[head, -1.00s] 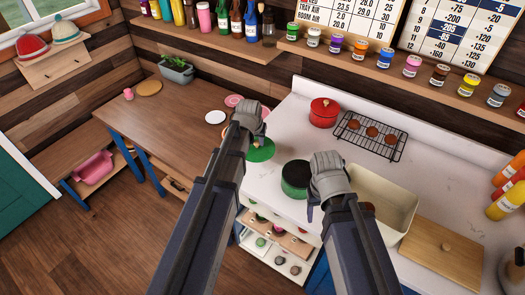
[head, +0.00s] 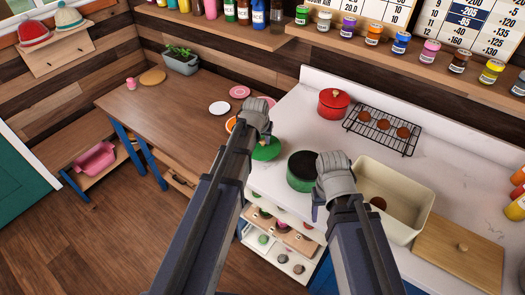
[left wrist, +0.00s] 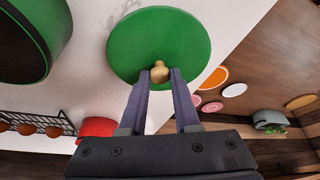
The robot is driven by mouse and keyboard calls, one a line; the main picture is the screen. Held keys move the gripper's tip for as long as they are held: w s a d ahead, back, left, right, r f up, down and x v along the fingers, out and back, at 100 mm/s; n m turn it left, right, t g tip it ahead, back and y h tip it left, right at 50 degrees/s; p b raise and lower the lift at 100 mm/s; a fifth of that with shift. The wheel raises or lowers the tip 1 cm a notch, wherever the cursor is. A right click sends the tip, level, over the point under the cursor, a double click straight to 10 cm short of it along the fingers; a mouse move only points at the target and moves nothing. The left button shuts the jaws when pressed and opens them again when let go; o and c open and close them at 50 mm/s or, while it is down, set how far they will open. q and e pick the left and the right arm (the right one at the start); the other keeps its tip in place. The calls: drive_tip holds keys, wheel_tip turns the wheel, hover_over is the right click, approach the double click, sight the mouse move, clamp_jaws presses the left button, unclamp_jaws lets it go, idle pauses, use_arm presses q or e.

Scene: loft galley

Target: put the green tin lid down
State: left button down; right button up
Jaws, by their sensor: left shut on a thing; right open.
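The green tin lid (head: 266,152) is at the left end of the white counter, partly hidden by my left arm in the head view. In the left wrist view the lid (left wrist: 150,35) has a brass knob (left wrist: 160,72) between my left fingertips (left wrist: 161,75). My left gripper (head: 258,132) is shut on this knob. The lid appears just above the counter; whether it touches is unclear. The open green tin (head: 301,171) stands on the counter to its right, and shows in the wrist view (left wrist: 30,40). My right gripper (head: 318,200) is open beside the tin.
A red pot (head: 333,103), a wire rack (head: 382,131) with brown rounds, a cream basin (head: 405,192) and a wooden board (head: 458,250) occupy the counter (head: 285,120). A wooden table (head: 180,120) with plates stands left. Bare counter lies between lid and red pot.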

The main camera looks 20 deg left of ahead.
sight(262, 146)
use_arm(q)
wheel_tip(262, 146, down, 4)
drive_tip(key=b, duration=0.3)
drive_tip(key=shift+r+b, duration=0.2)
drive_tip(key=shift+b, duration=0.15)
drive_tip(key=shift+f, duration=0.15)
drive_tip(key=c, duration=0.6)
unclamp_jaws()
